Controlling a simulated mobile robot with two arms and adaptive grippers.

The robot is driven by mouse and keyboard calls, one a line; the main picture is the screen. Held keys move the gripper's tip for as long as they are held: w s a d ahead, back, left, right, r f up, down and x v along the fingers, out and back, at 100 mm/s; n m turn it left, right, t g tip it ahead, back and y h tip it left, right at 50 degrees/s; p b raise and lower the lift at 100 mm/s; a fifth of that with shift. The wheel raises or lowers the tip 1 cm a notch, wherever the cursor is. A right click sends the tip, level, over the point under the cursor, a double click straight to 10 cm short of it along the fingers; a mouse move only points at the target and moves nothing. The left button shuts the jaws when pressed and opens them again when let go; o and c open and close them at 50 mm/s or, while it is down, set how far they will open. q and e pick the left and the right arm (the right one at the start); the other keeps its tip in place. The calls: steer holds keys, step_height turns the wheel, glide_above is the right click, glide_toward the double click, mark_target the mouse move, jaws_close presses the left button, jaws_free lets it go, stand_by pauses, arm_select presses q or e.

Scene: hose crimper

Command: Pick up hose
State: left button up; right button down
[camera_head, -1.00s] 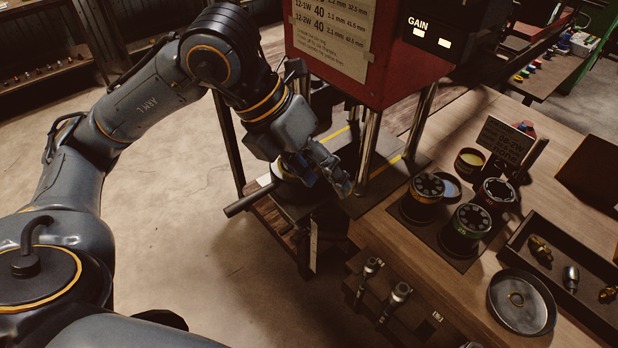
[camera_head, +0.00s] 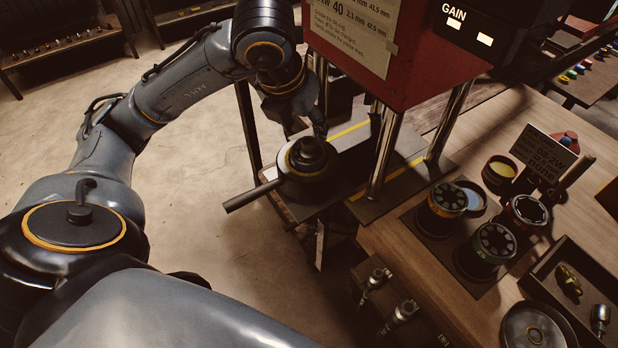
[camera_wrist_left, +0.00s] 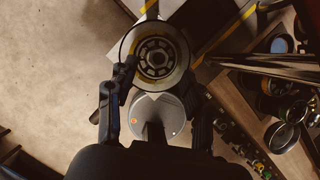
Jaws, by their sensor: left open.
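I cannot make out a clear hose. Two small metal-ended pieces (camera_head: 388,298) stick out at the front of the workbench; I cannot tell whether they are hose ends. A ringed round opening with segments (camera_wrist_left: 158,55) lies ahead of and partly between the fingers; contact cannot be told. My right gripper is not in view.
The red machine (camera_head: 390,60) hangs over the yellow-striped base. Several numbered die sets (camera_head: 493,245) stand on the wooden bench to the right, near a tray of fittings (camera_head: 572,295) and a round dish (camera_head: 535,328).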

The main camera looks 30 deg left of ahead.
mark_target(308, 140)
arm_select(q)
steer(key=shift+f, duration=0.35)
steer(key=p+x, duration=0.2)
steer(key=x, duration=0.2)
steer(key=shift+w+a+f, duration=0.1)
steer(key=shift+w+f, duration=0.05)
steer(key=shift+f, duration=0.1)
jaws_close()
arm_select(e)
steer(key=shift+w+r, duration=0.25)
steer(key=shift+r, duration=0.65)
